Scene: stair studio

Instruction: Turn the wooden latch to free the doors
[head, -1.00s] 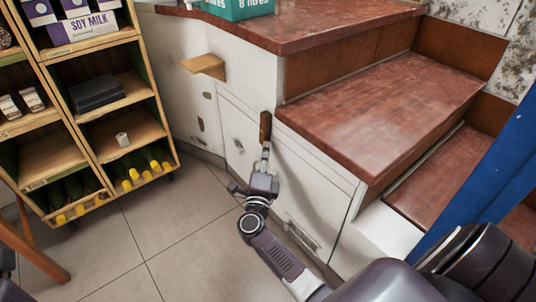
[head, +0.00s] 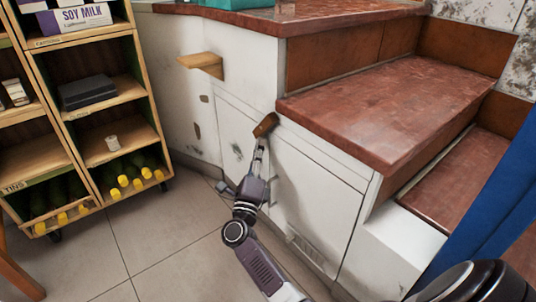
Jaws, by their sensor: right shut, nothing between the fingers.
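The wooden latch (head: 265,125) is a small brown block on the white cabinet front, just under the edge of the red-brown step. It is tilted, its upper end leaning right. The white doors (head: 318,190) below it look closed. My right gripper (head: 261,143) is shut, with its fingertips at the lower end of the latch; I cannot tell whether they touch. Nothing is held between the fingers. My left gripper is not in view.
A small wooden ledge (head: 202,65) juts from the cabinet wall. A wooden shelf unit (head: 108,148) with bottles stands at left. Tiled floor (head: 165,232) between is clear.

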